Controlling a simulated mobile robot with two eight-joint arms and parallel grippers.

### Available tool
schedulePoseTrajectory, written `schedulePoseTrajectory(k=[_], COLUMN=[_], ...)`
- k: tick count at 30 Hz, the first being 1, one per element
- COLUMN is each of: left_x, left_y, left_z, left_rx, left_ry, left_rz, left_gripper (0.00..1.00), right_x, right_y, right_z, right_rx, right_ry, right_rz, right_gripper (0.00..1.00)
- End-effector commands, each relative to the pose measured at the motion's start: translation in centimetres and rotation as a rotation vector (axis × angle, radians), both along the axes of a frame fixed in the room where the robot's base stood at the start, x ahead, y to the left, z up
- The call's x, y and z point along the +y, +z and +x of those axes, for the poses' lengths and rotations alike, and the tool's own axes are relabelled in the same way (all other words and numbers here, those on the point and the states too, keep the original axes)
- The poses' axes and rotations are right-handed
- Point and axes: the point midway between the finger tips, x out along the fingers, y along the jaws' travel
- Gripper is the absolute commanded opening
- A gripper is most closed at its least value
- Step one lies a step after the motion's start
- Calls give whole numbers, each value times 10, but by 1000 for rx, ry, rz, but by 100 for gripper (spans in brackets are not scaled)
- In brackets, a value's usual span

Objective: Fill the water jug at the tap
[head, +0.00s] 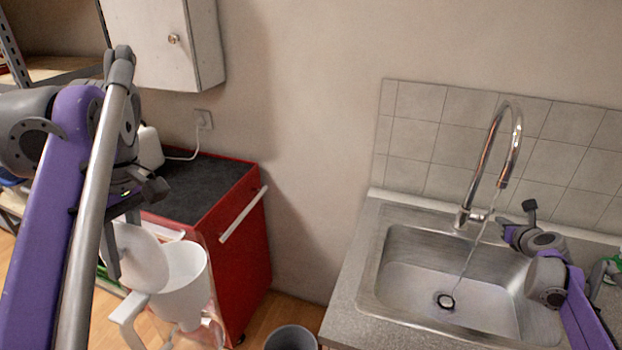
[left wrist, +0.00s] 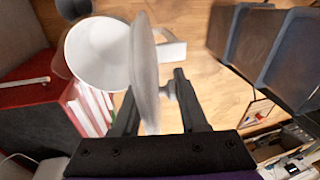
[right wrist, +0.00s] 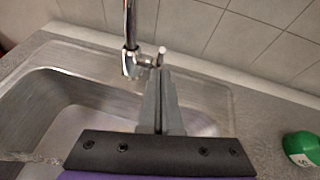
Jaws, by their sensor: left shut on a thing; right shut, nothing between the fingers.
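A white jug (head: 182,285) with a side handle (head: 128,312) and a clear lower part shows at the lower left; what supports it is hidden. Its open mouth also shows in the left wrist view (left wrist: 98,55). My left gripper (left wrist: 155,95) is shut on a round white lid (left wrist: 145,60), held edge-up beside the jug's rim. The lid also shows in the head view (head: 142,258). A chrome tap (head: 512,135) runs a thin water stream (head: 468,265) into the steel sink (head: 400,250). My right gripper (right wrist: 160,75) is shut and empty, close to the tap lever (right wrist: 161,54); contact is unclear.
A red cabinet (head: 240,270) with a dark top stands left of the counter (head: 350,290). A grey bin (head: 292,338) is on the floor between them. A green bottle (right wrist: 301,148) stands right of the sink. A white wall cupboard (head: 155,40) hangs at the upper left.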

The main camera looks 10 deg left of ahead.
Motion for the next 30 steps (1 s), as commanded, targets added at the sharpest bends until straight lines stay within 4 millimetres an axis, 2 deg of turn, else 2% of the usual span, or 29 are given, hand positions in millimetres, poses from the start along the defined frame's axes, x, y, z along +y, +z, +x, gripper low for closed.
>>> schedulePoseTrajectory(k=[6,30], left_x=[0,0], left_y=[8,8], left_z=[1,1], left_rx=[-5,-5], left_ry=[0,0], left_rz=[0,0], left_gripper=[0,0], right_x=[0,-1], right_y=[7,14], right_z=[16,24], right_rx=[-1,64], right_ry=[0,1], right_rz=[-1,14], right_gripper=[0,0])
